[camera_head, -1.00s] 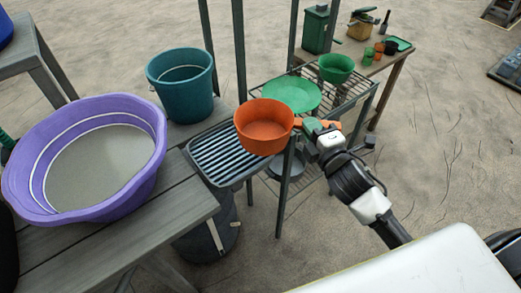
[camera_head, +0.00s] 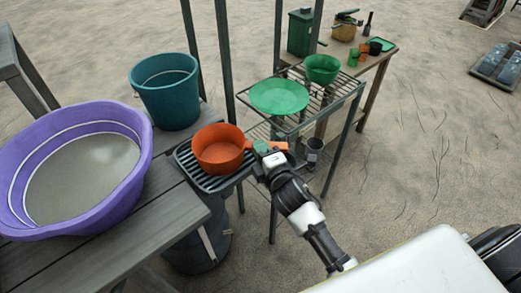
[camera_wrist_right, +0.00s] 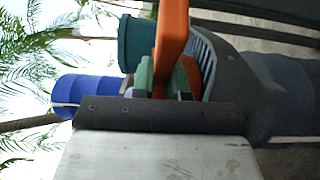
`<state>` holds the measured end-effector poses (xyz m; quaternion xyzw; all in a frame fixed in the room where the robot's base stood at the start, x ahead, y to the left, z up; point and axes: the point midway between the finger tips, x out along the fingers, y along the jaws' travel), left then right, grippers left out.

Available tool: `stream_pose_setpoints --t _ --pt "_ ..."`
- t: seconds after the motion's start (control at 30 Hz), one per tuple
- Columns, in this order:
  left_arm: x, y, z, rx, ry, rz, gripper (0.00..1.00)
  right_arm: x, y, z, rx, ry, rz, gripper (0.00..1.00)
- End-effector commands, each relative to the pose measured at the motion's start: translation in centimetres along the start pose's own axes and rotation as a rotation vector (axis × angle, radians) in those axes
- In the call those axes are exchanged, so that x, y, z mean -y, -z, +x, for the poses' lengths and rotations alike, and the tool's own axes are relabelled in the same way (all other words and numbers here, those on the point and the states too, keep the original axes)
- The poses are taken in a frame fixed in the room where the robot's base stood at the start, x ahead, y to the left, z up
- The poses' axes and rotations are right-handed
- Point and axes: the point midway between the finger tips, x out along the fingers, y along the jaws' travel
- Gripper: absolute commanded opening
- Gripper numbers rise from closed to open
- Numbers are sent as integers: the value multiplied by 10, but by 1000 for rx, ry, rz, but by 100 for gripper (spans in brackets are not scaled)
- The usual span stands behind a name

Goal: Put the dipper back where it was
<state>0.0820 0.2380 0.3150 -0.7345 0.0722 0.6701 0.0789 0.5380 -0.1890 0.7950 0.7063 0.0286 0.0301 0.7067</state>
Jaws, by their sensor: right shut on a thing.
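The orange dipper (camera_head: 220,147) is a round pan with a short handle, upright at the grey slatted rack (camera_head: 186,161). I cannot tell whether its base touches the slats. My right gripper (camera_head: 270,149) is shut on the dipper's handle, to the right of the bowl. In the right wrist view the orange handle (camera_wrist_right: 172,35) stands between the green-tipped fingers (camera_wrist_right: 163,78), and the bowl is mostly out of view. My left gripper is not in view.
A purple tub (camera_head: 140,165) and teal bucket (camera_head: 166,92) stand on the wooden bench left of the rack. A wire shelf (camera_head: 325,103) behind holds a green plate (camera_head: 280,97) and green bowl (camera_head: 322,68). A dark bin (camera_head: 205,240) stands below the rack.

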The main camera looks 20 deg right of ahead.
Motion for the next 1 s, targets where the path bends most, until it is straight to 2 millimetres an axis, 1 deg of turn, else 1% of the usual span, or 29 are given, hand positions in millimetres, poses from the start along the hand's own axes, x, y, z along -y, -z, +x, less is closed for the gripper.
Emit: stream_pose_setpoints --t 0.1,0.23,0.27,0.4,0.63,0.77,0.87,1.0 --pt "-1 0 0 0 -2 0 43 -1 0 0 0 -1 0 0" --pt "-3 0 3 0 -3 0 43 4 0 0 0 -1 0 0" --pt "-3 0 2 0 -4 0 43 3 0 0 0 0 -1 17" --pt "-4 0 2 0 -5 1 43 3 0 0 0 1 0 39" --pt "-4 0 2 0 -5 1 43 2 0 0 0 1 0 40" --pt "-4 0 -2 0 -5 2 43 -2 0 -2 0 1 0 40" --pt "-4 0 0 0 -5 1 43 1 0 -15 0 3 -1 40" --pt "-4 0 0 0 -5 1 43 1 0 -45 0 5 0 40"
